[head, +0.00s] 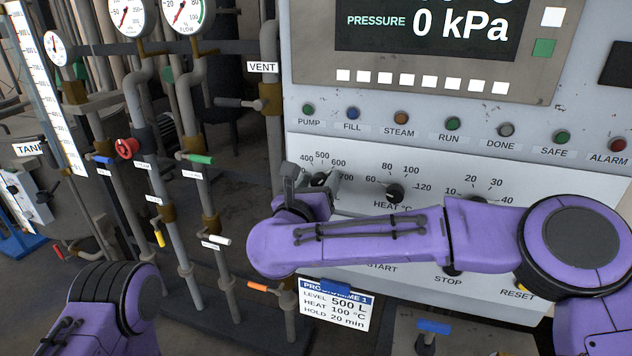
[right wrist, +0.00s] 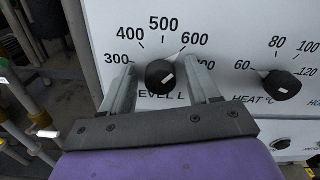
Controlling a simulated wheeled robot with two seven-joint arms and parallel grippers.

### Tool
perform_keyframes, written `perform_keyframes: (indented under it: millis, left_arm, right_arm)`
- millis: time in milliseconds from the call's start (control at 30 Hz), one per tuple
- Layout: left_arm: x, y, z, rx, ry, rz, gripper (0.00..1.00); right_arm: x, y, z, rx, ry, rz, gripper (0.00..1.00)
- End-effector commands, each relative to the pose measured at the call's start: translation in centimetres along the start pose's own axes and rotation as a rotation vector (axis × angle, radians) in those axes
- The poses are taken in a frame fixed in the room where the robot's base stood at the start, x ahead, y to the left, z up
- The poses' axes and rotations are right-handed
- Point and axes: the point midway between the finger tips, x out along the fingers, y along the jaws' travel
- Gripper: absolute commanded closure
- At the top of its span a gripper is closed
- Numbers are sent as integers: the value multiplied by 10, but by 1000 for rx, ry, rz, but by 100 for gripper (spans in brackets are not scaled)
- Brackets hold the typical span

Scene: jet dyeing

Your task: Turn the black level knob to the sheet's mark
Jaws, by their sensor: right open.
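The black level knob (right wrist: 160,76) sits on the panel under a dial marked from 300 upward. In the head view my right gripper (head: 312,182) partly covers the knob (head: 321,179). The programme sheet (head: 335,306) reads level 500 L, heat 100 °C, hold 20 min. My left gripper is out of view.
The black heat knob (head: 395,192) is right of the level knob, also showing in the wrist view (right wrist: 282,85). Another knob is partly hidden by my right arm. Pipes with coloured valve handles, such as the red handwheel (head: 127,148), stand to the left.

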Motion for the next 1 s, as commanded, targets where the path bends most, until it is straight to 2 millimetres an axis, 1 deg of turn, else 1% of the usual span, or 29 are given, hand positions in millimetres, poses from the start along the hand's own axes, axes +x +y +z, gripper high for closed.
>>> perform_keyframes:
  millis: [33,67,100,167,200,233,467,667,767,1000]
  left_arm:
    - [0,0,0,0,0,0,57]
    - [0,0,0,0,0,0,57]
    - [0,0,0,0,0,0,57]
    - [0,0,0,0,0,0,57]
    - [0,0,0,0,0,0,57]
    - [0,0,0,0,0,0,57]
    - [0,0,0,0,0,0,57]
    - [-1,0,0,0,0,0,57]
    - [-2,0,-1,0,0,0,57]
    - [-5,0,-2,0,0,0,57]
  right_arm:
    - [0,0,0,0,0,0,39]
    - [0,0,0,0,0,0,42]
    - [0,0,0,0,0,0,55]
    - [0,0,0,0,0,0,75]
    - [0,0,0,0,0,0,88]
    - [0,0,0,0,0,0,95]
    - [0,0,0,-5,-1,0,95]
    - [0,0,1,-60,-3,0,95]
    - [-1,1,1,-114,-3,0,95]
    - [0,1,2,-300,-4,-1,95]
